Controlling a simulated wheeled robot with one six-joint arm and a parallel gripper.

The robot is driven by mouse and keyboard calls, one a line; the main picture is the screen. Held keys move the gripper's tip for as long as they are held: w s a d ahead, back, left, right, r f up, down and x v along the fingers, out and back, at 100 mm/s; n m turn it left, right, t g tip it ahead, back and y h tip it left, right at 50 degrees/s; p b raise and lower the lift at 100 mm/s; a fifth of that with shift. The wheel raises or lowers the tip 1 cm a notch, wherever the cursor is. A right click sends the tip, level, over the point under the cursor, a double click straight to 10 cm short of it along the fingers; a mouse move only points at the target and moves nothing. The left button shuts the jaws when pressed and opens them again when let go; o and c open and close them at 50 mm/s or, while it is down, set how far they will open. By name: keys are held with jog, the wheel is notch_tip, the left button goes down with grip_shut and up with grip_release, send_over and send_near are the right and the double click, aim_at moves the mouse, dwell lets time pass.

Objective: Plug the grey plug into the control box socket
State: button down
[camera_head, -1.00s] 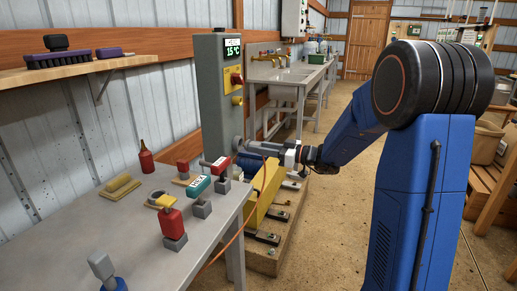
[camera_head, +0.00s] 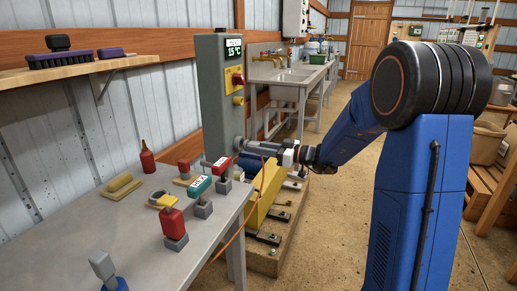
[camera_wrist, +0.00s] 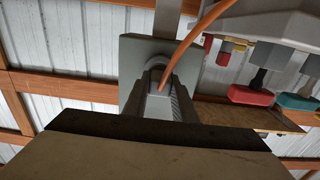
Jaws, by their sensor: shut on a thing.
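The control box (camera_head: 215,100) is a tall grey cabinet with a green display showing 15 °C. Its round grey socket (camera_head: 238,142) is low on the side facing my gripper (camera_head: 246,149). In the wrist view, my gripper (camera_wrist: 160,92) is shut on the grey plug (camera_wrist: 158,108), which lies between the two fingers. An orange cable (camera_wrist: 192,42) runs up from the plug. The control box (camera_wrist: 131,50) and its round socket (camera_wrist: 153,61) are straight ahead of the fingers, very close. The fingers hide the plug's front end, so I cannot tell whether it touches the socket.
A grey table (camera_head: 140,230) with several red, teal and grey pieces stands at the left. A yellow block (camera_head: 262,195) on a wooden base is below my gripper. A sink bench (camera_head: 300,80) is behind.

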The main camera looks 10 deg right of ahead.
jog(key=shift+x, duration=0.95)
jog(key=c, duration=1.4)
grip_release()
jog(key=v, duration=1.8)
jog(key=s+a+f+m+g+h, duration=0.2)
jog(key=s+a+g, duration=0.2)
jog(key=s+a, duration=0.45)
jog(key=s+a+f+m+g+h, duration=0.1)
jog(key=s+a+f+g+h, duration=0.4)
jog(key=s, duration=0.7)
jog(key=s+d+m+t+h, duration=0.1)
jog(key=s+d+m+h, duration=0.1)
jog(key=s, duration=0.2)
jog(key=s+d+m+t+h, duration=0.1)
jog(key=s+d+m+h, duration=0.2)
jog(key=s, duration=0.2)
jog(key=s+d+m+t+h, duration=0.1)
jog(key=s+d+m+h, duration=0.1)
jog(key=s, duration=0.3)
jog(key=shift+d+f+m+h, duration=0.1)
jog(key=shift+d+m+h, duration=0.25)
jog(key=shift+d, duration=0.25)
